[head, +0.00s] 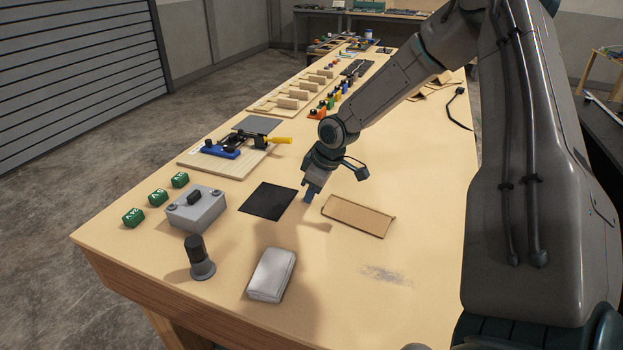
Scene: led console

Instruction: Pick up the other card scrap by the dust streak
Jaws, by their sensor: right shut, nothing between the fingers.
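A flat brown card piece (358,216) lies on the workbench, right of centre. A grey dust streak (386,274) marks the bench top in front of it and slightly to its right. No other card piece shows close to the streak. My right gripper (308,197) points down, shut and empty, between the card's left end and a black mat (267,202). It seems to be a little above the bench top, but the exact height is hard to tell. My left gripper is not in view.
A folded pale grey pad (271,274), a dark-knobbed cylinder (200,258), a grey box (196,209) and green blocks (158,197) stand at the front left. A wooden board with a yellow-handled clamp (232,150) lies behind. The bench around the streak is clear.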

